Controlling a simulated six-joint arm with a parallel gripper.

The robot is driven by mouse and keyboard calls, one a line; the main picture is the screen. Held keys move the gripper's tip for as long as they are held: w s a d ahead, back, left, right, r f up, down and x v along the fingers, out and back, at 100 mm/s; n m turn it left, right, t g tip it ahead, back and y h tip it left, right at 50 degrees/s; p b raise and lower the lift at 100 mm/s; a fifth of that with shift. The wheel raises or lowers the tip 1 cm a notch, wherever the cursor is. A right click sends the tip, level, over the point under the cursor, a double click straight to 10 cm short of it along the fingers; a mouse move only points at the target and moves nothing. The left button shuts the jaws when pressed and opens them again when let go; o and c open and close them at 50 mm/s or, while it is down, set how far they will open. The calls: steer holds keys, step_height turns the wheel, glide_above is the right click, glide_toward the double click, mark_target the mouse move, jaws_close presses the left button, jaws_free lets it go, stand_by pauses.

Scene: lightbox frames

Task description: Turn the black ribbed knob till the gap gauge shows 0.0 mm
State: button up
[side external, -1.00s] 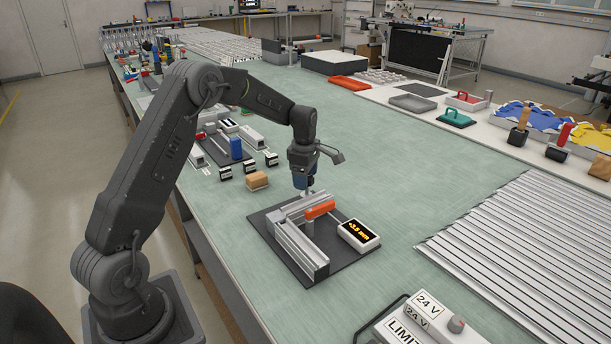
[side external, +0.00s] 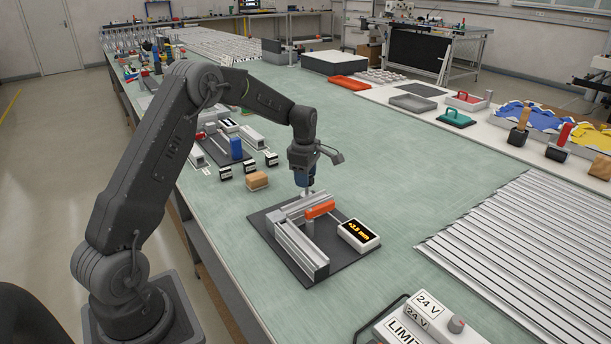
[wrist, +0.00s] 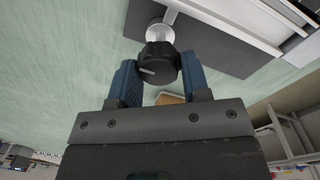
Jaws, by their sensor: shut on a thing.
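The black ribbed knob (wrist: 160,63) sits between the two blue fingers of my gripper (wrist: 158,75) in the wrist view, with a pale pointer line on its face. My gripper is shut on it. In the side view my gripper (side external: 303,186) points down at the back end of the fixture, and the knob cannot be made out there. The gap gauge (side external: 359,236) is a white box with a black display at the right of the fixture. Its amber digits read about +3.8 mm, though they are small and slanted.
The aluminium rail fixture (side external: 300,248) with an orange block (side external: 320,209) stands on a dark base plate (side external: 335,262). A tan block (side external: 257,180) lies left of it. A ribbed metal panel (side external: 530,260) lies to the right. The green bench between is clear.

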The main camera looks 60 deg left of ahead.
steer(key=m, duration=0.4)
steer(key=shift+w, duration=0.1)
steer(key=m, duration=0.3)
steer(key=shift+m, duration=0.4)
steer(key=m, duration=0.3)
steer(key=shift+w+m+h, duration=0.1)
steer(key=shift+m+h, duration=0.2)
steer(key=m, duration=0.3)
steer(key=shift+r+m, duration=0.1)
steer(key=shift+m, duration=0.2)
steer(key=m, duration=0.6)
steer(key=shift+w, duration=0.15)
steer(key=m, duration=0.6)
steer(key=shift+d+g, duration=0.15)
steer(key=shift+g, duration=0.25)
steer(key=shift+m, duration=0.3)
